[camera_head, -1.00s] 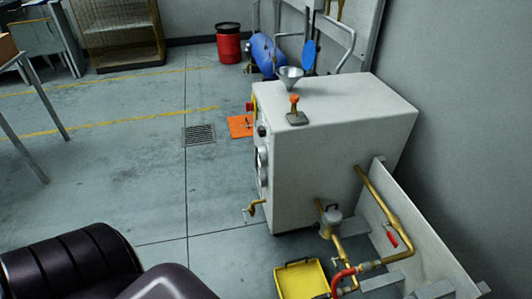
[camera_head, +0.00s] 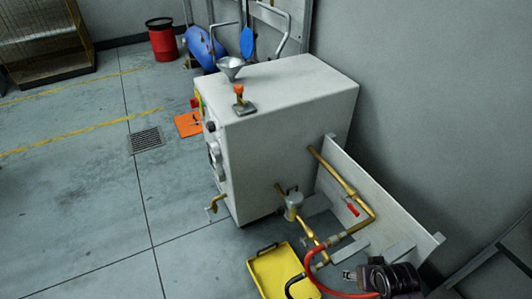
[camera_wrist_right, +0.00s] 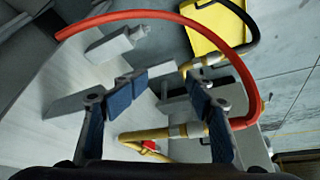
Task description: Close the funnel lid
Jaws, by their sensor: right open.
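The metal funnel (camera_head: 231,66) stands upright on the far left part of the white machine's top (camera_head: 290,85). My right gripper (camera_head: 352,275) is low at the bottom right in the head view, well away from the funnel. In the right wrist view its two blue-padded fingers (camera_wrist_right: 160,88) are spread apart with nothing clasped between them. My left gripper is not in view.
An orange-topped fitting (camera_head: 239,98) stands near the funnel. Brass pipes (camera_head: 350,190) and a low side panel (camera_head: 385,205) lie before the machine. A red hose (camera_head: 325,280) arcs near my right gripper, beside a yellow tray (camera_head: 280,270).

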